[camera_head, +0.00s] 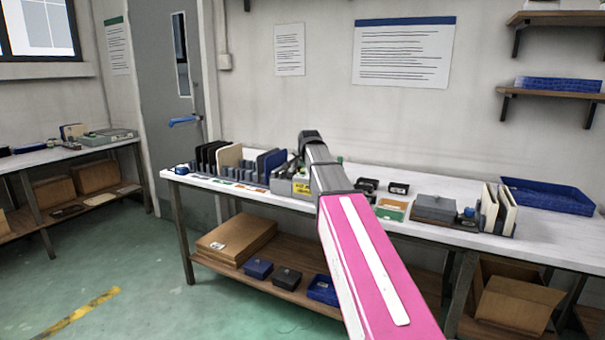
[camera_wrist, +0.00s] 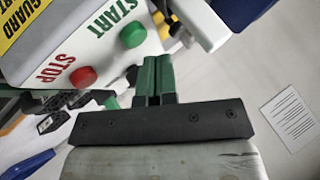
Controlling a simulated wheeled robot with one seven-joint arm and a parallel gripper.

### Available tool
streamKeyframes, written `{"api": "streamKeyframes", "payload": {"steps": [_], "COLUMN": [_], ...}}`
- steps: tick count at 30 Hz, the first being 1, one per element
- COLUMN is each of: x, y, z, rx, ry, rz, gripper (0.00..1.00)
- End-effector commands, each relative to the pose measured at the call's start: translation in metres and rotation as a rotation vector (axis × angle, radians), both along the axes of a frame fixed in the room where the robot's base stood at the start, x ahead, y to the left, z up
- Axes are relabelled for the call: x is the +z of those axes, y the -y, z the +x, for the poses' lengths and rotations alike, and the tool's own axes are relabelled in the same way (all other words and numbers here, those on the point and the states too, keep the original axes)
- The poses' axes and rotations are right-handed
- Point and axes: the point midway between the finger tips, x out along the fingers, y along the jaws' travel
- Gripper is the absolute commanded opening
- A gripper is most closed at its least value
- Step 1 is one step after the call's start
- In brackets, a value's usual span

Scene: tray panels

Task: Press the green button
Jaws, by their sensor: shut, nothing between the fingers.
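The green button (camera_wrist: 133,34) is round and sits beside the word START on a white panel (camera_wrist: 97,48) in the wrist view. A red button (camera_wrist: 83,77) sits beside the word STOP on the same panel. My gripper (camera_wrist: 156,60) has its two green fingers together, with nothing between them. Its tips lie just below and right of the green button in the picture, and I see no contact. In the head view my arm partly covers the grey box with a yellow label (camera_head: 302,187) on the bench; its buttons cannot be made out there.
Black, tan and blue upright panels (camera_head: 229,156) stand left of the box on the white bench. To the right are small black items, a grey box (camera_head: 435,208), white upright binders (camera_head: 497,207) and a blue tray (camera_head: 545,197). A wall stands behind.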

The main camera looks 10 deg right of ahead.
Motion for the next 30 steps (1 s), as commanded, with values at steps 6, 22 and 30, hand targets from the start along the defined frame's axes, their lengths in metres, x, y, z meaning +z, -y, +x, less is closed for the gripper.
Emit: {"api": "streamKeyframes", "payload": {"steps": [6,22,30], "x": [0.0,-0.0003,-0.0075], "y": [0.0,-0.0001,0.0], "z": [0.0,0.0,-0.0002], "rx": [0.0,0.0,0.0], "ry": [0.0,0.0,0.0], "rz": [0.0,0.0,0.0], "gripper": [0.0,0.0,0.0]}}
